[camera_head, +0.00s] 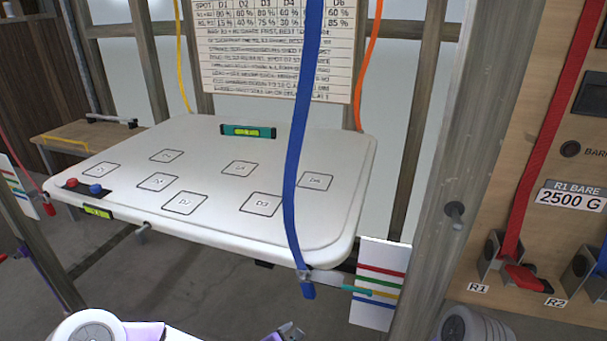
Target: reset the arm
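My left arm, white and purple, comes in at the bottom left. What looks like its gripper (286,333) shows only as a dark tip at the bottom edge, below the white roof panel (220,215) and apart from it. The rest of it is cut off by the frame, so I cannot tell whether its fingers are open. My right gripper does not show.
The panel hangs on blue (300,130), red, yellow and orange straps. A wooden board with a red strap and cleat (525,279) is at right.

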